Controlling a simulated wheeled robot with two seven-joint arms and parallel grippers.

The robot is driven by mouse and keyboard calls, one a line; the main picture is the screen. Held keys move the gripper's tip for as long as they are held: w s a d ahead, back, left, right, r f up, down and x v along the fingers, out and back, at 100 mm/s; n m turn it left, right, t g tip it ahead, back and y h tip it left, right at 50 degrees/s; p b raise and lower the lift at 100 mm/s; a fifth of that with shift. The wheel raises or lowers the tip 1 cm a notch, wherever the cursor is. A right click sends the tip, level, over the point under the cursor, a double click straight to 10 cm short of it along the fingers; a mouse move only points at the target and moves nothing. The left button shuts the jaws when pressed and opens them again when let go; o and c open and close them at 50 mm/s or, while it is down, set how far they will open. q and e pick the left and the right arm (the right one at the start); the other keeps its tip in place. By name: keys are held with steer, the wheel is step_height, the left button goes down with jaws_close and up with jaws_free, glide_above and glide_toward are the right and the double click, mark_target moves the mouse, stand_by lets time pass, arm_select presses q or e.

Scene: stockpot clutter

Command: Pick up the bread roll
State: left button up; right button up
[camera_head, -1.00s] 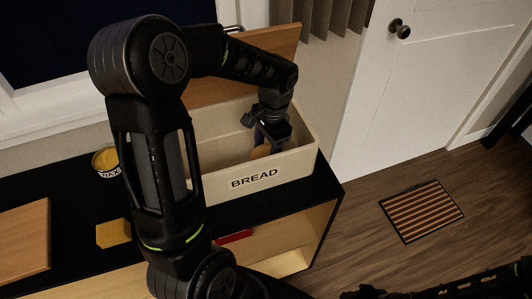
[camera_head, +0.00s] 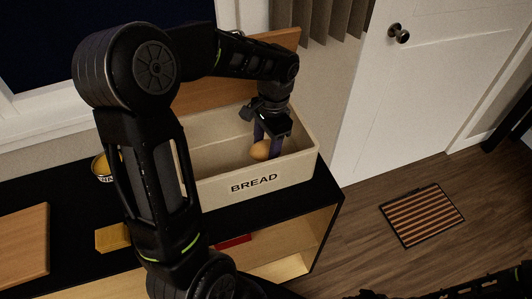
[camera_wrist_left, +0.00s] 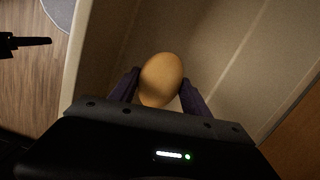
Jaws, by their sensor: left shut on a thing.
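The bread roll (camera_head: 261,150) is a small, smooth, tan oval. It is inside the cream bread bin (camera_head: 215,189) marked BREAD, in its right part. My left gripper (camera_head: 267,146) reaches down into the bin and is shut on the roll. In the left wrist view the roll (camera_wrist_left: 161,80) sits between the two dark fingers (camera_wrist_left: 160,92), with the bin's walls around it. I cannot tell whether the roll still touches the bin's floor. My right gripper is not clearly in view; a dark arm part shows at the lower right.
The bin stands on a black-topped cabinet (camera_head: 312,203) with its wooden lid (camera_head: 225,88) upright behind. A tin (camera_head: 100,168), a yellow block (camera_head: 112,238) and a wooden board (camera_head: 24,240) lie to the left. A red item (camera_head: 233,241) is below the bin.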

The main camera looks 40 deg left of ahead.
mark_target(264, 145)
arm_select(q)
step_height(264, 145, up, 7)
steer(key=shift+f, duration=0.2)
stand_by(0.6)
